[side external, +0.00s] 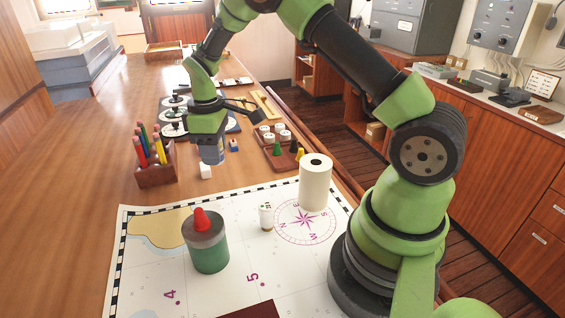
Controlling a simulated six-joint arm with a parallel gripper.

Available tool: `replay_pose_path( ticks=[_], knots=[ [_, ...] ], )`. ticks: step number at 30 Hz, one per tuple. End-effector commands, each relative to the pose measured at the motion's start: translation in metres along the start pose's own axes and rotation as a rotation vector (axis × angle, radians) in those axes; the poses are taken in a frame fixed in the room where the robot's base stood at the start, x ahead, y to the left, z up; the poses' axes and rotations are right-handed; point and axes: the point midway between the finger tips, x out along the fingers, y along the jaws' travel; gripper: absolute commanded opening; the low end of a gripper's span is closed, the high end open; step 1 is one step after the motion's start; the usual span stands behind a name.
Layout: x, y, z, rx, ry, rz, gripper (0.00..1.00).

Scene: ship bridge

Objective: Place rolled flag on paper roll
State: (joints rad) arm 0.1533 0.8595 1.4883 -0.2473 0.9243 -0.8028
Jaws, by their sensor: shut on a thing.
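The paper roll (315,185) is a white upright cylinder with a dark core hole on top. It stands on the chart, beside the compass rose and near my base. My gripper (212,156) points down over the wooden table, left of and beyond the paper roll. It is shut on a small blue-grey thing (214,152), which looks like the rolled flag. The fingers hide most of it, so its shape is unclear. The paper roll's top is bare.
A pencil holder (157,170) is left of my gripper, and a small white block (206,171) is just below. A tray of pieces (279,150) is to the right. A green canister (206,250) and a small white bottle (266,216) stand on the chart (205,300).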

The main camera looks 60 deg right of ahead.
Motion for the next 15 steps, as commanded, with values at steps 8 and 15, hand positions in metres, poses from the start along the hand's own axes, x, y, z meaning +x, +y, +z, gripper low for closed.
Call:
replay_pose_path(
  ticks=[8,15],
  knots=[
    [-0.056,0.026,0.08,0.046,0.004,0.004,0.17],
    [-0.095,0.017,0.166,0.081,0.002,0.003,0.17]
  ],
)
